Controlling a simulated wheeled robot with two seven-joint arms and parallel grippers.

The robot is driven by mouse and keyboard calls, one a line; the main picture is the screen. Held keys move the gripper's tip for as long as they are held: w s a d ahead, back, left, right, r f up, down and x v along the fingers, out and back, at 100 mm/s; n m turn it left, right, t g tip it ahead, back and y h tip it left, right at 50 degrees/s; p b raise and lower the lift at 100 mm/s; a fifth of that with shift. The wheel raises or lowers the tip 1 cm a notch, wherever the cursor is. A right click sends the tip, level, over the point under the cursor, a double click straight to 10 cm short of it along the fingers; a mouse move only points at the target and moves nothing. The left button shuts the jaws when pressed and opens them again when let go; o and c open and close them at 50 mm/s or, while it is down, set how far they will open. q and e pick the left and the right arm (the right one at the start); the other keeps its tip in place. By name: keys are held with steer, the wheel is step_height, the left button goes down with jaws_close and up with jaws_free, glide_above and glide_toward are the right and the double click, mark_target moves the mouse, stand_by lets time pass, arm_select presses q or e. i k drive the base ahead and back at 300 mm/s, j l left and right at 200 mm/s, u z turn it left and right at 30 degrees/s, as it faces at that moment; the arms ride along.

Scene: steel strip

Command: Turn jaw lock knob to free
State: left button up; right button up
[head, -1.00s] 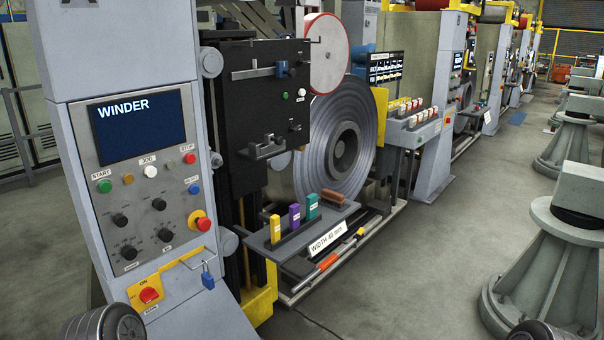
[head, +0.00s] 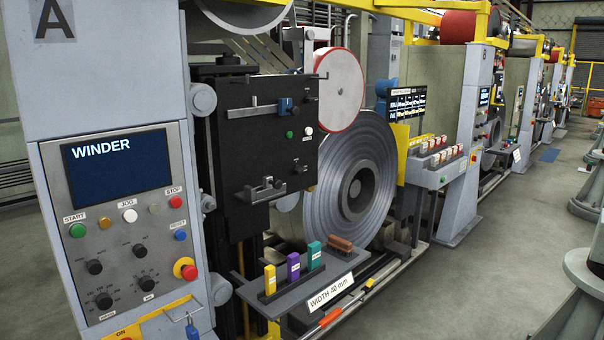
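The black machine head (head: 262,150) stands right of the WINDER panel. A blue knob (head: 285,105) sits on a grey horizontal bar (head: 252,112) on its upper face; it may be the jaw lock knob, but no label on it can be read. Its lock position cannot be told. Lower on the head is a grey bracket with jaw-like upright pieces (head: 262,190). A green button (head: 290,134) and a white button (head: 308,130) sit below and right of the blue knob. Neither of my grippers is in view.
The WINDER panel (head: 112,245) with buttons and knobs stands at left. A shelf (head: 318,284) with yellow, purple and teal blocks juts out below the head. The steel coil (head: 322,180) is behind it. Grey floor at right is open, with grey pedestals (head: 572,318) at the edge.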

mark_target(297, 169)
steer(key=i+l+z, duration=0.1)
steer(key=i+l, duration=0.75)
steer(key=i, duration=0.15)
steer(key=i+l+z, duration=0.15)
steer(key=i+l, duration=0.25)
steer(key=i+l+z, duration=0.1)
steer(key=i+l, duration=0.2)
steer(key=i, duration=0.35)
